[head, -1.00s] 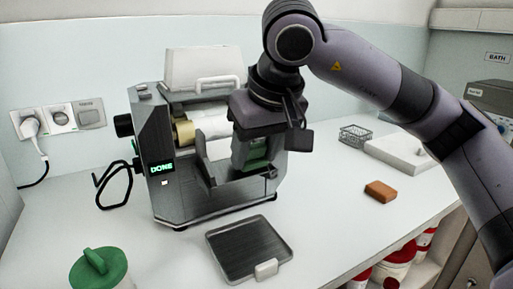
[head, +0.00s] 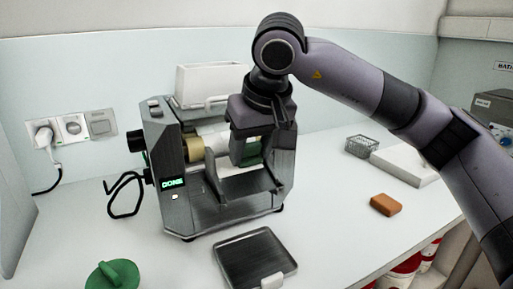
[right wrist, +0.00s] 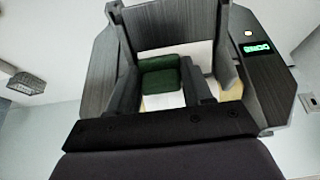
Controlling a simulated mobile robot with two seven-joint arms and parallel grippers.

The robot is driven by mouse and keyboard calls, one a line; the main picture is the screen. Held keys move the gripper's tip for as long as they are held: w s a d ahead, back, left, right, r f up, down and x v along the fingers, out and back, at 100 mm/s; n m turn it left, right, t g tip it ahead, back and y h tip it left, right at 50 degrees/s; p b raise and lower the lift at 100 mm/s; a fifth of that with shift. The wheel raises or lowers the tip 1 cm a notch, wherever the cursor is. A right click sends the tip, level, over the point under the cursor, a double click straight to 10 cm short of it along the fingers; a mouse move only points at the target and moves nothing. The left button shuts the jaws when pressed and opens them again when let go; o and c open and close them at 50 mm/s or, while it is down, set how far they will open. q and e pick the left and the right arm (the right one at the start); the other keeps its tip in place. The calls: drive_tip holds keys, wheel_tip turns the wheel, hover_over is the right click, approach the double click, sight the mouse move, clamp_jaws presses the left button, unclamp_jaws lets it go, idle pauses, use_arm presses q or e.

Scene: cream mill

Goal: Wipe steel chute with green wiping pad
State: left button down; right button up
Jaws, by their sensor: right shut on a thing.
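The cream mill is a grey steel machine with a lit green display reading DONE (head: 172,183). Its steel chute (head: 238,186) slopes at the front, below the rollers (head: 211,140). My right gripper (head: 249,148) points down over the chute and is shut on the green wiping pad (head: 252,157). The pad also shows in the right wrist view (right wrist: 160,78), between the dark side walls. The gripper hides part of the pad and chute, so I cannot tell whether pad and chute touch. My left gripper is out of view.
A dark tray (head: 254,257) lies before the mill, with a green lid (head: 112,276) at front left. A white hopper (head: 211,84) tops the mill.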

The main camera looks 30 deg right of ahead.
sight(260, 184)
drive_tip(key=shift+w+f, duration=0.1)
drive_tip(key=shift+s+f+b, duration=0.4)
drive_tip(key=shift+s+b, duration=0.05)
drive_tip(key=shift+b, duration=0.05)
drive_tip(key=shift+s+a+f+b, duration=0.1)
drive_tip(key=shift+s+f+b, duration=0.1)
drive_tip(key=shift+s, duration=0.2)
drive_tip(key=shift+s+a+f+b, duration=0.1)
drive_tip(key=shift+s+b, duration=0.05)
drive_tip(key=shift+s, duration=0.25)
drive_tip(key=shift+s+f+b, duration=0.4)
drive_tip(key=shift+s+b, duration=0.1)
drive_tip(key=shift+s, duration=0.65)
